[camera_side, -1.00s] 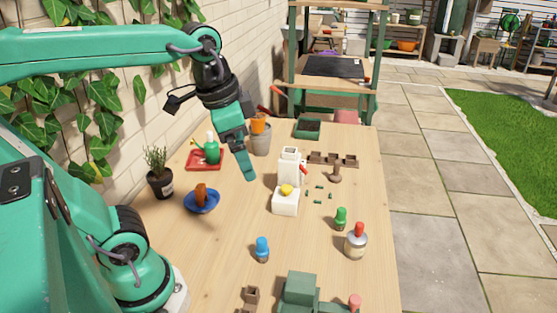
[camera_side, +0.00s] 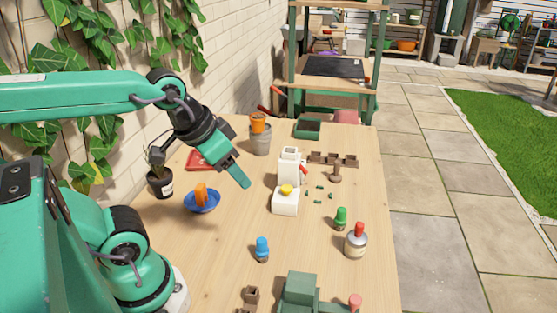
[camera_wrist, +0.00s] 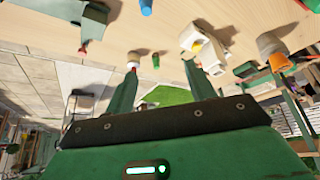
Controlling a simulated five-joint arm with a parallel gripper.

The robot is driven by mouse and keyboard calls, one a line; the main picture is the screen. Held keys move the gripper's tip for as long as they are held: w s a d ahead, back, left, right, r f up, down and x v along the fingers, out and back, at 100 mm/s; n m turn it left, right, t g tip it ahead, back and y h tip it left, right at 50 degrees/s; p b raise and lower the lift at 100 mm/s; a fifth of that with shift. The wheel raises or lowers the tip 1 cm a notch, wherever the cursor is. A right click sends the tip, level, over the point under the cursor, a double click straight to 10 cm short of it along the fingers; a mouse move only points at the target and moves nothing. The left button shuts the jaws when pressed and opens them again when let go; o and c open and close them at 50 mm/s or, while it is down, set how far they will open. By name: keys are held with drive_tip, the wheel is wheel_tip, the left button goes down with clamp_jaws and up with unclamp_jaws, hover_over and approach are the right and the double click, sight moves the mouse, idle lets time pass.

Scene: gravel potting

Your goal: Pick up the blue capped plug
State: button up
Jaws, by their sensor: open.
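The blue capped plug (camera_side: 262,249) stands upright on the wooden table (camera_side: 235,225), in front of and below my gripper in the side view. In the wrist view the blue plug (camera_wrist: 146,6) shows at the top edge, partly cut off. My gripper (camera_side: 246,184) hangs above the table, well apart from the plug and farther back. In the wrist view my gripper (camera_wrist: 160,74) has its two fingers spread, with nothing held between them.
A green capped plug (camera_side: 341,218) and a jar with a red top (camera_side: 356,241) stand to the right. A white box with a yellow knob (camera_side: 285,201) stands mid-table. A blue saucer (camera_side: 202,204) lies left. Table around the blue plug is clear.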

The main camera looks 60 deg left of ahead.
drive_tip(key=shift+w, duration=0.1)
drive_tip(key=n+g, duration=0.2)
drive_tip(key=g, duration=0.3)
hover_over(262, 240)
wheel_tip(262, 240, down, 15)
drive_tip(key=shift+a+r, duration=0.1)
drive_tip(key=shift+r, duration=0.05)
drive_tip(key=shift+f+g, duration=0.3)
drive_tip(key=shift+f, duration=0.3)
drive_tip(key=shift+f, duration=1.3)
drive_tip(key=shift+f, duration=2.6)
